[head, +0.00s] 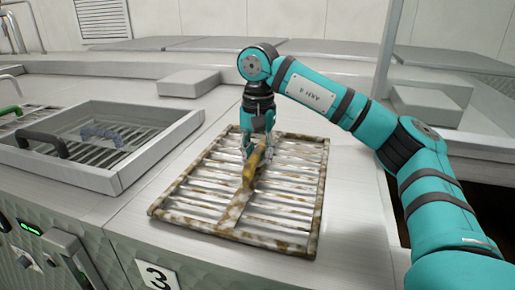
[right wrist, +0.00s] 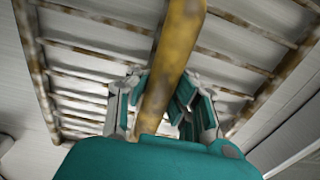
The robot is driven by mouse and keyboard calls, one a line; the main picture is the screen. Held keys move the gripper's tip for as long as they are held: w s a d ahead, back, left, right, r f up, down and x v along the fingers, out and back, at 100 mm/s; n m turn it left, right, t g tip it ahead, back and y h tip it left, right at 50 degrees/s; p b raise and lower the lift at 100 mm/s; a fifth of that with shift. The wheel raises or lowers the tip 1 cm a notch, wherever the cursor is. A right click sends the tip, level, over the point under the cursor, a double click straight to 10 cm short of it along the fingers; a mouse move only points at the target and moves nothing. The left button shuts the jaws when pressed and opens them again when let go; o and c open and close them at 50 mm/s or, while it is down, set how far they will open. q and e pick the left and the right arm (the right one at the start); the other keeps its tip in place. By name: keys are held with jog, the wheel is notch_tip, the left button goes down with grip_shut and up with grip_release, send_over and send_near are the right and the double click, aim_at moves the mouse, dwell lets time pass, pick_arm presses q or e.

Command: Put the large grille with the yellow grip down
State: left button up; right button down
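The large grille (head: 232,219) is a rusty, slatted metal rectangle with a worn yellow grip (head: 250,168) across its middle. It lies level at the pale worktop's surface in the head view; I see no clear gap beneath it. My right gripper (head: 257,150) points down over the grille's centre. In the right wrist view, the yellow grip (right wrist: 168,62) runs between the fingers of the right gripper (right wrist: 160,97), with the pads close against both sides. The gripper appears shut on it. My left gripper is not in view.
To the left, a sunken metal tray (head: 165,142) holds a grille with a dark grip (head: 42,144) and a grey-blue grip (head: 102,135). A pale block (head: 188,83) stands behind. The number 3 plate (head: 157,278) is on the front face. Bare worktop (head: 356,225) shows right of the large grille.

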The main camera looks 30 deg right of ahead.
aim_at(258, 149)
jog(key=shift+a+r, duration=0.1)
jog(key=c, duration=1.3)
grip_release()
jog(key=shift+s, duration=0.15)
jog(key=shift+c, duration=0.2)
jog(key=shift+r, duration=0.4)
notch_tip(258, 149, up, 11)
jog(key=shift+r+p, duration=0.1)
jog(key=shift+p, duration=0.45)
